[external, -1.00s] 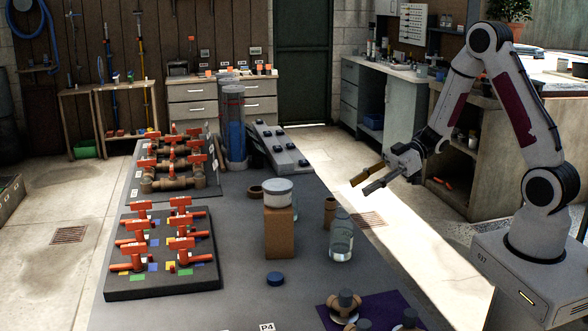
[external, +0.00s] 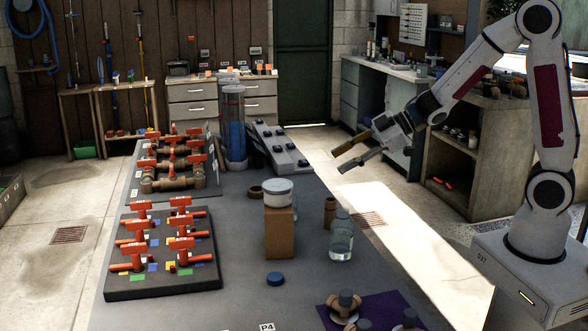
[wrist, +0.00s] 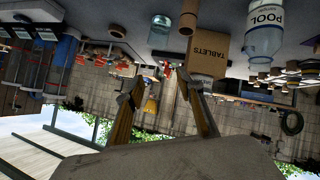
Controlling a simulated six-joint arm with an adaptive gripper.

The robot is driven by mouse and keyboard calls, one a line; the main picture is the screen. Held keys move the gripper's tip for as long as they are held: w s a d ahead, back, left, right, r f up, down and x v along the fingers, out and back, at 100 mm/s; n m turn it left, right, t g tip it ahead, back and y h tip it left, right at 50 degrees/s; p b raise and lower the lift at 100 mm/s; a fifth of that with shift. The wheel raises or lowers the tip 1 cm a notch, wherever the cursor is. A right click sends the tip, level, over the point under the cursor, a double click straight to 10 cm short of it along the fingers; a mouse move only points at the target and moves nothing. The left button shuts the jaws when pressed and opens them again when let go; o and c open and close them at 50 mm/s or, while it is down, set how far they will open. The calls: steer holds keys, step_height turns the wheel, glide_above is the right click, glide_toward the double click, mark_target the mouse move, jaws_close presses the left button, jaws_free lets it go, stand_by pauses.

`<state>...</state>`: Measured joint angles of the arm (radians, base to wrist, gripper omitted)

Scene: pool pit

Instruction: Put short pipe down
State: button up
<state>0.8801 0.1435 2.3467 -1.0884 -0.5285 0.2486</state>
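A short brown pipe (external: 330,212) stands upright on the grey table, right of the cardboard box and behind the clear bottle. In the wrist view a brown cylinder (wrist: 188,17) beside the tablets box looks like the same pipe. A lower brown ring-like piece (external: 255,191) sits left of and behind the box; a similar ring (wrist: 117,31) shows in the wrist view. My gripper (external: 338,160) is in the air above the table's right edge, clear of the pipe. Its two fingers are apart in the wrist view (wrist: 166,90), with nothing held between them.
The cardboard box (external: 279,235) carries a white-lidded tub (external: 278,192). A clear bottle (external: 341,238) stands near the right edge. A blue cap (external: 275,279) lies in front. Red-handled valve boards (external: 160,285) fill the left; a purple mat (external: 385,308) bears fittings.

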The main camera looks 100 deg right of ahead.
steer(key=s+a+r+m+g+h, duration=0.1)
steer(key=a+r+h, duration=0.1)
steer(key=a+r, duration=0.4)
steer(key=s+a+g+y, duration=0.2)
steer(key=s+a, duration=0.7)
steer(key=a, duration=0.4)
steer(key=s+a+g+y, duration=0.2)
steer(key=s+a+y, duration=0.1)
steer(key=s+a, duration=0.6)
steer(key=a, duration=0.4)
steer(key=shift+s+a+y, duration=0.2)
steer(key=shift+s+y, duration=0.1)
steer(key=shift+s, duration=0.1)
steer(key=shift+r, duration=0.1)
